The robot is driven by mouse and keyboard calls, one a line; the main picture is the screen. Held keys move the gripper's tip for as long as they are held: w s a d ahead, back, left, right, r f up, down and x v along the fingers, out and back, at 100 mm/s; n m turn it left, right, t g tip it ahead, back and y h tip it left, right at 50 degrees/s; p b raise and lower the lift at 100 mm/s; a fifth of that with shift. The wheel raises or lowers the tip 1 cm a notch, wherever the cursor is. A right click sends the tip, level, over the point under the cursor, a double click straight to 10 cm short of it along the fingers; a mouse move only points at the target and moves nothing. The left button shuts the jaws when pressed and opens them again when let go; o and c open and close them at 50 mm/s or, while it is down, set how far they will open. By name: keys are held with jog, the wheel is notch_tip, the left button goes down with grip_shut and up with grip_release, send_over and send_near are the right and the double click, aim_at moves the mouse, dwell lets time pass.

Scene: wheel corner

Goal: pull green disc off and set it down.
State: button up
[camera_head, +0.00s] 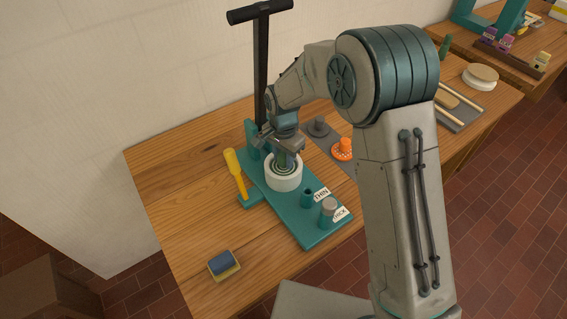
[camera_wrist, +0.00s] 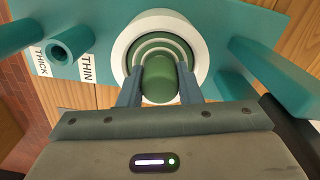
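The green disc (camera_wrist: 178,45) sits inside a white round cup (camera_wrist: 122,48) in the wrist view, with pale concentric rings around its middle. Its green knob (camera_wrist: 160,80) stands up toward my wrist. My gripper (camera_wrist: 159,72) has one finger on each side of the knob, with no clear gap on either side, so it looks shut on it. In the head view my gripper (camera_head: 287,160) points down over the white cup (camera_head: 284,183) and hides most of the disc.
The cup stands on a teal base with a tall black-handled press (camera_head: 262,70) behind. THIN and THICK posts (camera_head: 307,198) stand in front; the THICK post carries a grey piece (camera_head: 329,206). A yellow-handled tool (camera_head: 236,173), a sponge (camera_head: 223,264) and an orange knobbed disc (camera_head: 343,149) are nearby.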

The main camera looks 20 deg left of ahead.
aim_at(283, 154)
jog(key=o, duration=0.4)
grip_shut()
jog(key=shift+r, duration=0.1)
jog(key=shift+r+p, duration=0.75)
jog(key=shift+r, duration=0.4)
jog(key=shift+r, duration=0.2)
jog(key=shift+r+p, duration=1.15)
jog(key=shift+r, duration=0.8)
